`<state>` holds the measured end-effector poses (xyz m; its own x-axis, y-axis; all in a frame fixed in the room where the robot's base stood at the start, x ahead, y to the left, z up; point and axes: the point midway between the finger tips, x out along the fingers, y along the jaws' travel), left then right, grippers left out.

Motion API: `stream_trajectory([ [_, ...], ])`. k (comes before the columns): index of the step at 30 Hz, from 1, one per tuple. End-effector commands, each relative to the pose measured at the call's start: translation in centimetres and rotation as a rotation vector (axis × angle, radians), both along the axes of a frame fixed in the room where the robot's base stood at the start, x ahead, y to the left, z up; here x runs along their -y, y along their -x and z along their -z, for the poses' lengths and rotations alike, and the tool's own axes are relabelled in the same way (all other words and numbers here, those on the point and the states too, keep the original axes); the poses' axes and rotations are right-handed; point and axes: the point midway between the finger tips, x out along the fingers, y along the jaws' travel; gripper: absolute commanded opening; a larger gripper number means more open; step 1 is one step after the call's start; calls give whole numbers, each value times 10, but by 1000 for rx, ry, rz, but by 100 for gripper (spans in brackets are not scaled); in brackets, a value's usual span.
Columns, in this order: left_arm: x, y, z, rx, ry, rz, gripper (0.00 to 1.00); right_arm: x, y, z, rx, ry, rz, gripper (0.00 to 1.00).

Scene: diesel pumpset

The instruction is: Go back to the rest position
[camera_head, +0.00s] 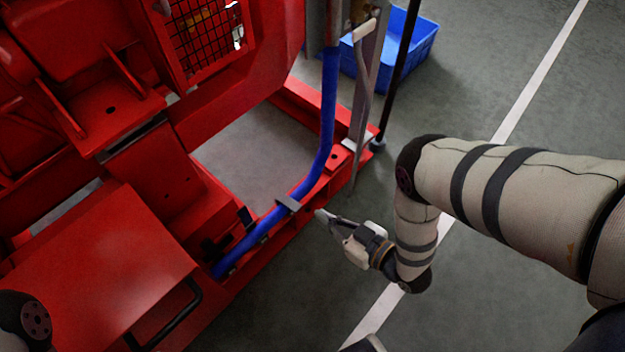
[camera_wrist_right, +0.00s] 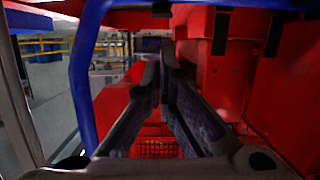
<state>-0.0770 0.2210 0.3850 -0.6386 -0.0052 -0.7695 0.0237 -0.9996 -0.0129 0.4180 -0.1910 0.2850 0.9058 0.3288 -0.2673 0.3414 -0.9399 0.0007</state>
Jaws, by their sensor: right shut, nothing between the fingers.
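My right gripper (camera_head: 322,216) is shut and empty, its fingertips just beside the blue hose (camera_head: 328,120) and the red base frame (camera_head: 345,165) of the pumpset. Whether the tips touch anything cannot be told. In the right wrist view, the fingers (camera_wrist_right: 166,62) run up the middle with nothing between them, and the blue hose (camera_wrist_right: 84,75) is at the left. The right arm reaches in from the right edge, bent at the elbow. A rounded joint of my left arm shows at the bottom left corner; the left gripper is not in view.
The red pumpset (camera_head: 100,240) fills the left, with a dark handle (camera_head: 165,325) low on it. A grey clamp (camera_head: 288,203) crosses the hose. A blue crate (camera_head: 415,40) stands at the back. Grey floor with a white line (camera_head: 530,85) is clear around the right arm.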

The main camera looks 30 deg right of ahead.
Motion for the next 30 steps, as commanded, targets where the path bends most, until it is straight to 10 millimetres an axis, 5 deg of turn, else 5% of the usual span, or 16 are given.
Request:
stream_trajectory([
  [17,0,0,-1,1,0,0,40,3,9,1,-2,1,0,0],
  [20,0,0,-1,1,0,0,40,3,27,16,-102,8,15,0],
  [23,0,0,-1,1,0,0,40,2,89,50,-408,40,56,0],
  [25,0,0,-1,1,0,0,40,3,156,66,-683,72,91,0],
  [28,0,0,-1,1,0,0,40,8,256,62,-1047,126,134,0],
  [30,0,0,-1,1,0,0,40,12,323,41,-1282,167,162,0],
])
